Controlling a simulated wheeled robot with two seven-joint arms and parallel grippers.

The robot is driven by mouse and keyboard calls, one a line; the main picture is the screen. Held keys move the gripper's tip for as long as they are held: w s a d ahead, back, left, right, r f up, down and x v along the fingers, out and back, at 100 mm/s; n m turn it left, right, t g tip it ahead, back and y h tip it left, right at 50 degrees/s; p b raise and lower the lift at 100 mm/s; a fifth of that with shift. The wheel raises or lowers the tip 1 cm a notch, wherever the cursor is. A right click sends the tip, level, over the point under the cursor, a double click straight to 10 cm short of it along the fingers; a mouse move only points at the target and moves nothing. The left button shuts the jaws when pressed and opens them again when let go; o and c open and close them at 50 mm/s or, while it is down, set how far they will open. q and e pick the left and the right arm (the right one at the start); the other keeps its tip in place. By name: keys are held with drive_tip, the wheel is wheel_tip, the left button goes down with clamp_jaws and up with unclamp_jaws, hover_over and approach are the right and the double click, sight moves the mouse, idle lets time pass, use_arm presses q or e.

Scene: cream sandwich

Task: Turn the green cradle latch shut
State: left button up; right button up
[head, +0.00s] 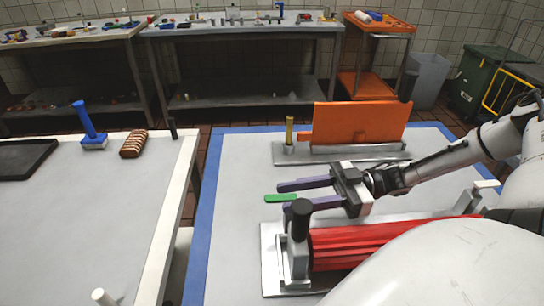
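The green latch (280,198) is a short flat bar pointing left, by the metal cradle (270,262) at the lower middle of the head view. A red ribbed block (345,240) lies in this cradle, and a black-topped upright post stands at its left end. My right gripper (284,197) reaches in from the right, with its two purple-grey fingers apart. In the picture the latch shows between the fingertips; whether they touch it I cannot tell. The latch's pivot is not clearly visible. My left gripper is not in view.
A second cradle (350,152) with an orange panel (358,122) and a yellow post (289,130) stands behind my gripper. The left table (90,220) holds a blue-handled tool (88,122), a brown striped piece (134,143) and a black tray (25,158). The blue-edged table's left side is clear.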

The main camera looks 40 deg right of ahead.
sight(273, 199)
drive_tip(key=b+x, duration=0.1)
drive_tip(key=x, duration=0.3)
drive_tip(key=shift+f+b, duration=0.15)
drive_tip(key=shift+b, duration=0.2)
drive_tip(key=shift+w+a, duration=0.25)
drive_tip(key=shift+a, duration=0.05)
drive_tip(key=shift+c, duration=0.2)
